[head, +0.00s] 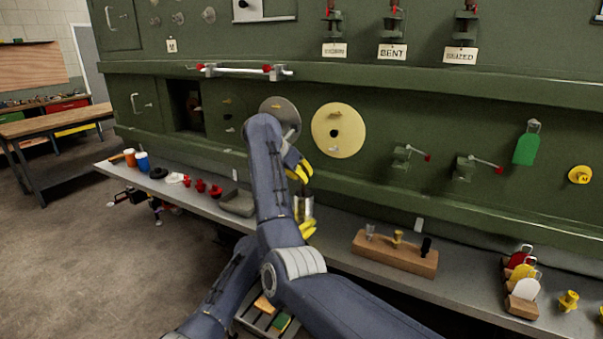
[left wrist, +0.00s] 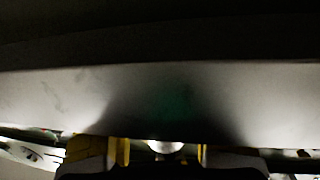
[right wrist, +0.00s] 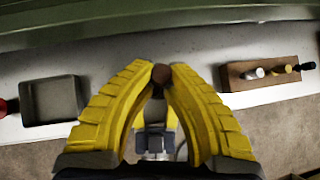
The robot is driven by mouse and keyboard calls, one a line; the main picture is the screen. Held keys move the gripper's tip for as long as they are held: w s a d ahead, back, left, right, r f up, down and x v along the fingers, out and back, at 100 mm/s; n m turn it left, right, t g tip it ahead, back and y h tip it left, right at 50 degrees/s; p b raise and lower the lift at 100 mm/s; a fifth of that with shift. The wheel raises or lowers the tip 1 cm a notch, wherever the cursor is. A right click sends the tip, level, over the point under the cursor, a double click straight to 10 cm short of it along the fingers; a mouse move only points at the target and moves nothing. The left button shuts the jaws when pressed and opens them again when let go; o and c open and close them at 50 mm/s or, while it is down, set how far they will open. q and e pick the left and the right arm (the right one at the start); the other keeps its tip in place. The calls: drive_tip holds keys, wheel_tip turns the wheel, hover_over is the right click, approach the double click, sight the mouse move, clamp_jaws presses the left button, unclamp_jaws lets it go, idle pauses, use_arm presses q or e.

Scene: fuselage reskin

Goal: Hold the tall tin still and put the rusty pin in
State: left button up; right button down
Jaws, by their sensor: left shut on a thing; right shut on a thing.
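The tall tin (head: 303,207) is a pale metal cylinder, upright at the shelf's front in the head view. My left gripper (head: 305,229) is shut on its lower part. In the left wrist view, a pale rounded piece of the tin (left wrist: 165,147) shows between the yellow fingers. My right gripper (head: 300,171) is above the tin, with its fingers pointing down. In the right wrist view its fingertips close on the brown rusty pin (right wrist: 161,75); only the pin's end shows. The pin is apart from the tin's side, but whether its lower end is inside the mouth is hidden.
A grey tray (head: 238,203) lies left of the tin on the shelf (head: 335,222). A wooden block (head: 395,253) with several small pins stands to the right. The green cabinet wall (head: 250,85), with discs and clamps, rises behind. My right arm covers part of the shelf.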

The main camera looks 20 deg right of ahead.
drive_tip(key=shift+f, duration=1.35)
drive_tip(key=c, duration=1.3)
unclamp_jaws()
drive_tip(key=shift+c, duration=0.2)
drive_tip(key=shift+r, duration=0.15)
drive_tip(key=shift+r, duration=3.85)
